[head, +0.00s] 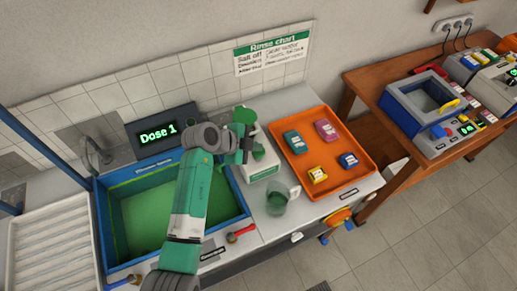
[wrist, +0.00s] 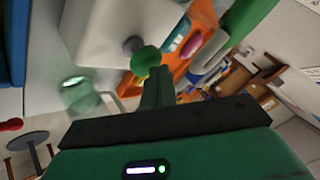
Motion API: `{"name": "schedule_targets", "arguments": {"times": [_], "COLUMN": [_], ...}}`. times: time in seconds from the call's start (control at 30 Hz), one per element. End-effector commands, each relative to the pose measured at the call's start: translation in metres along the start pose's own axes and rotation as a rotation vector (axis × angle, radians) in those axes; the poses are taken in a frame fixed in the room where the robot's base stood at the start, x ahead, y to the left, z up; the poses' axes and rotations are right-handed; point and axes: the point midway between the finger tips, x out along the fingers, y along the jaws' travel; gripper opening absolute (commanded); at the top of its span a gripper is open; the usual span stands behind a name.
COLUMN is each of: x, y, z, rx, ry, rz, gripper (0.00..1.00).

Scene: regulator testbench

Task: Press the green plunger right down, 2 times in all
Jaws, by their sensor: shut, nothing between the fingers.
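The green plunger (wrist: 146,60) is a round green knob on a grey stem at the top of a white dispenser (wrist: 98,30). In the head view the plunger (head: 258,152) sits over the dispenser (head: 262,173), right of the basin, partly behind my gripper. My gripper (wrist: 158,72) is shut and empty. Its fingertips appear close beside the knob in the wrist view; I cannot tell whether they touch it. In the head view my gripper (head: 247,152) is at the dispenser's upper left. The dark display (head: 158,131) reads "Dose 1".
A clear mug (head: 278,201) stands in front of the dispenser. An orange tray (head: 327,186) with several small coloured packs lies to the right. A blue-rimmed basin (head: 119,263) with a green interior is at left. A wooden table (head: 376,108) with equipment stands further right.

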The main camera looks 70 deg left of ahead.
Motion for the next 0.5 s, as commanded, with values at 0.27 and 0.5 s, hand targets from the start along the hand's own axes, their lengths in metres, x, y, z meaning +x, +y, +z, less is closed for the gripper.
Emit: {"name": "schedule_targets", "arguments": {"times": [0.27, 0.5], "x": [0.0034, 0.0055], "y": [0.0029, 0.0045], "z": [0.0025, 0.004], "rx": [-0.001, -0.001], "ry": [-0.001, -0.001], "rz": [0.002, 0.002], "gripper": [0.0, 0.0]}}
